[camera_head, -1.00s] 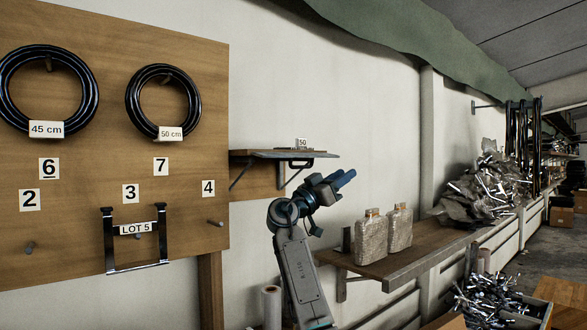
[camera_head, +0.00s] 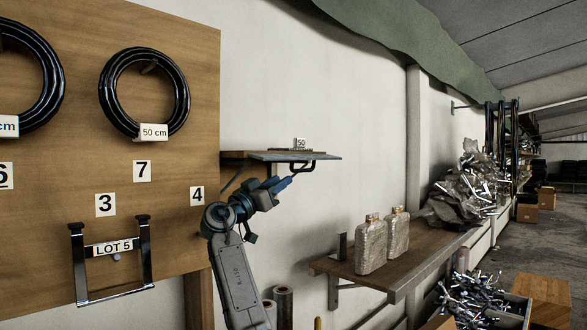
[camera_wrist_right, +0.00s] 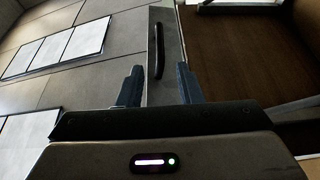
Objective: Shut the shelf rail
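The shelf rail (camera_head: 290,157) is a thin grey panel along a small wall shelf, right of the pegboard in the head view. A dark handle (camera_head: 303,167) hangs at its front. In the right wrist view the handle (camera_wrist_right: 159,50) stands upright on a grey panel (camera_wrist_right: 165,25), ahead of the fingers. My right gripper (camera_head: 284,182) is just below and left of the handle in the head view. Its blue fingers (camera_wrist_right: 160,84) are apart, with nothing clearly held between them. The handle lies between their lines, seemingly beyond the tips. My left gripper is not in view.
A pegboard (camera_head: 190,80) with black rings and a LOT 5 frame (camera_head: 113,270) stands at left. A lower wooden shelf (camera_head: 400,275) carries two wrapped bottles (camera_head: 371,245). A bin of metal pieces (camera_head: 475,300) is at lower right. The wall between the shelves is clear.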

